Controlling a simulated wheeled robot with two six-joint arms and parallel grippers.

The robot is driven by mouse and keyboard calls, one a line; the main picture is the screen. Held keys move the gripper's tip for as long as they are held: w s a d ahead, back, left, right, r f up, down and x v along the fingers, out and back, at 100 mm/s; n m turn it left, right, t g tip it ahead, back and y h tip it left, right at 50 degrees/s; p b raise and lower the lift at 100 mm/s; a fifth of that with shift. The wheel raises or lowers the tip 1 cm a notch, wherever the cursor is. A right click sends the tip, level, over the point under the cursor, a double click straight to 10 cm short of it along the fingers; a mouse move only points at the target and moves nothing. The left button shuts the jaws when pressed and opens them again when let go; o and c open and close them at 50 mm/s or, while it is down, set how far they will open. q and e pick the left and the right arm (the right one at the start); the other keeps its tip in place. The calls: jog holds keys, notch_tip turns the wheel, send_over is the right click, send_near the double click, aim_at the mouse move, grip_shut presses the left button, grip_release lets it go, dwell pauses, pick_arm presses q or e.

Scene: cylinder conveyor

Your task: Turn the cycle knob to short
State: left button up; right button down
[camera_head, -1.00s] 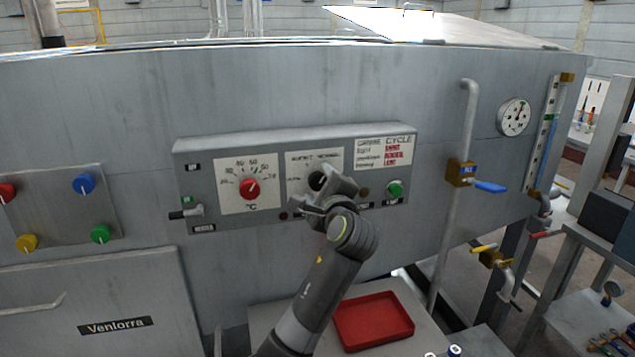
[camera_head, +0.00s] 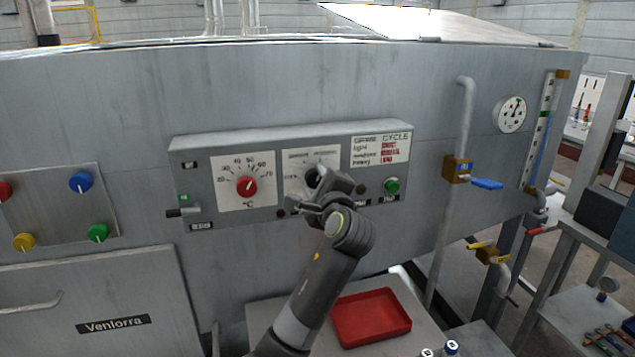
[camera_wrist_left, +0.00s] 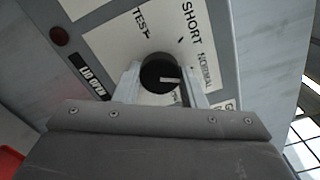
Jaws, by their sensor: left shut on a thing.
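The cycle knob (camera_head: 312,179) is black and sits on a white dial plate in the middle of the grey control panel. In the left wrist view the knob (camera_wrist_left: 158,70) shows a white pointer line toward the right, on the NORMAL side rather than at SHORT. The labels TEST, SHORT (camera_wrist_left: 191,22) and NORMAL (camera_wrist_left: 207,68) are readable; another label is partly hidden by a finger. My left gripper (camera_head: 316,194) is at the knob, one finger on each side, shut on it. Its fingers (camera_wrist_left: 160,84) also show in the left wrist view. My right gripper is out of view.
Left of the knob is a red temperature knob (camera_head: 247,186), with a small lever (camera_head: 183,212) further left. A green button (camera_head: 392,186) is to the right, below the cycle card (camera_head: 381,150). A red tray (camera_head: 371,317) lies below the panel.

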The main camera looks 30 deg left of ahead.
pick_arm(q)
jog(key=n, duration=0.2)
jog(key=shift+n+p, duration=0.3)
jog(key=n, duration=0.2)
jog(key=shift+n, duration=0.4)
jog(key=n, duration=0.6)
jog(key=shift+b, duration=0.35)
jog(key=shift+r, duration=0.1)
jog(key=o, duration=1)
